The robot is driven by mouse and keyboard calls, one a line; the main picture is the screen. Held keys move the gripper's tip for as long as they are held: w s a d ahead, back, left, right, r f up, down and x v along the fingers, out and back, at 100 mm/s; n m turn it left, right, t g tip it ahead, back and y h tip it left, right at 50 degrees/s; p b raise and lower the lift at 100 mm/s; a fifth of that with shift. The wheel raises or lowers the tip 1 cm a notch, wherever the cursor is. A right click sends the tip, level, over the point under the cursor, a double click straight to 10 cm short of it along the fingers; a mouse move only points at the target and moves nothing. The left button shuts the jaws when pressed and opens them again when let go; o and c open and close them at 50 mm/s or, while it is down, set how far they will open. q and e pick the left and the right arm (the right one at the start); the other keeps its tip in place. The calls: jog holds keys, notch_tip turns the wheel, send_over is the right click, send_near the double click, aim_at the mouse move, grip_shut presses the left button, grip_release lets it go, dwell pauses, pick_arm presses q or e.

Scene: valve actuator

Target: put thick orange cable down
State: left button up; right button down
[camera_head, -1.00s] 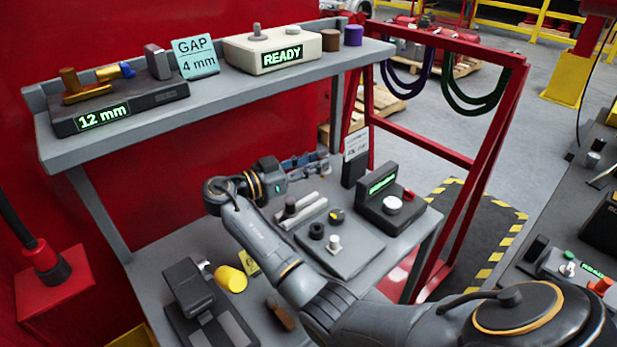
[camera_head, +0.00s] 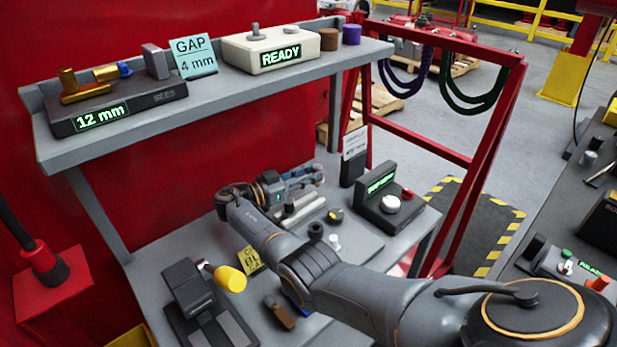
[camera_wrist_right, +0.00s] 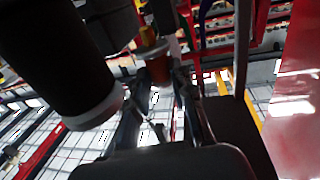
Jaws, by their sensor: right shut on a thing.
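My right gripper (camera_head: 306,176) is over the back part of the lower bench, near the red wall, with its fingers pointing right. In the right wrist view an orange-brown round piece (camera_wrist_right: 157,68) with a pale band sits between the fingers of the right gripper (camera_wrist_right: 163,92). It looks like an end of the thick orange cable, and the gripper is shut on it. In the head view no cable length can be made out at the gripper. My left gripper is not in view.
The lower bench (camera_head: 160,252) carries a black readout box with a white knob (camera_head: 391,205), a yellow cylinder (camera_head: 230,279) and small parts. The upper shelf (camera_head: 210,108) overhangs behind. A red rack (camera_head: 470,170) with hanging purple and green cables stands at the right.

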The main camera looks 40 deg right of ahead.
jog(key=shift+f, duration=0.45)
